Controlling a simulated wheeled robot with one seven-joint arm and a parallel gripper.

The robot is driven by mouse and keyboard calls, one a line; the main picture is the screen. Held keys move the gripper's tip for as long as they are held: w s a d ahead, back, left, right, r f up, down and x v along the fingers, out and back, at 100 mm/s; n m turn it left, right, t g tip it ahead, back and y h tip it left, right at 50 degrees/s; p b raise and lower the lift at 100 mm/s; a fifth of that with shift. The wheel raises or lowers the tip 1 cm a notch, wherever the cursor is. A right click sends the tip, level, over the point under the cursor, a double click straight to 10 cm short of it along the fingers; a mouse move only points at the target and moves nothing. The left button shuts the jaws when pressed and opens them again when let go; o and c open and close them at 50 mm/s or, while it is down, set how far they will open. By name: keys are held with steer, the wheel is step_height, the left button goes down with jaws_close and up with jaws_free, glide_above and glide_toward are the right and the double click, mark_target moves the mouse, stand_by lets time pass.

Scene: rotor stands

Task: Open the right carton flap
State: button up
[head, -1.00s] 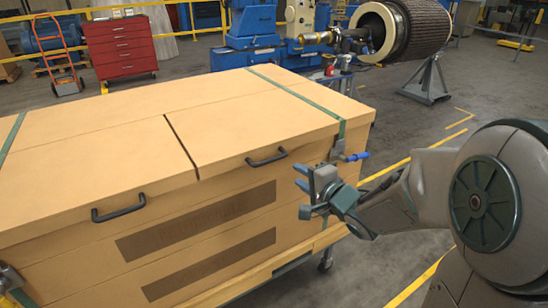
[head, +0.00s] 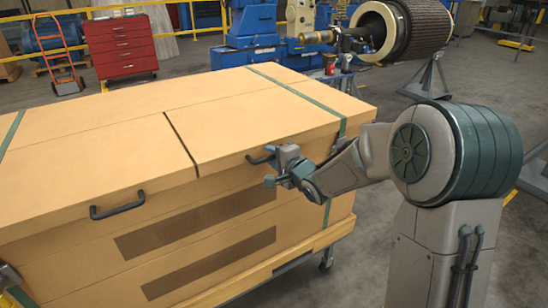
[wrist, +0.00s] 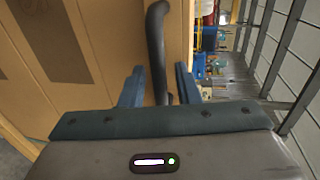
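The large tan carton (head: 290,225) fills the left of the head view. Its right flap (head: 235,130) lies flat and closed, with a dark seam on its left side. The flap's black handle (head: 259,160) is at its front edge; its right end is hidden by my gripper (head: 279,168). In the wrist view the handle (wrist: 157,45) passes between the two fingers of my gripper (wrist: 158,85). The fingers are apart, with a gap beside the handle.
The left flap's handle (head: 118,206) is at the front left. A second green strap (head: 12,132) crosses the left end. A red tool cabinet (head: 122,48) and a rotor on a stand (head: 428,82) are behind.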

jaws_close()
steer(key=shift+r, duration=0.1)
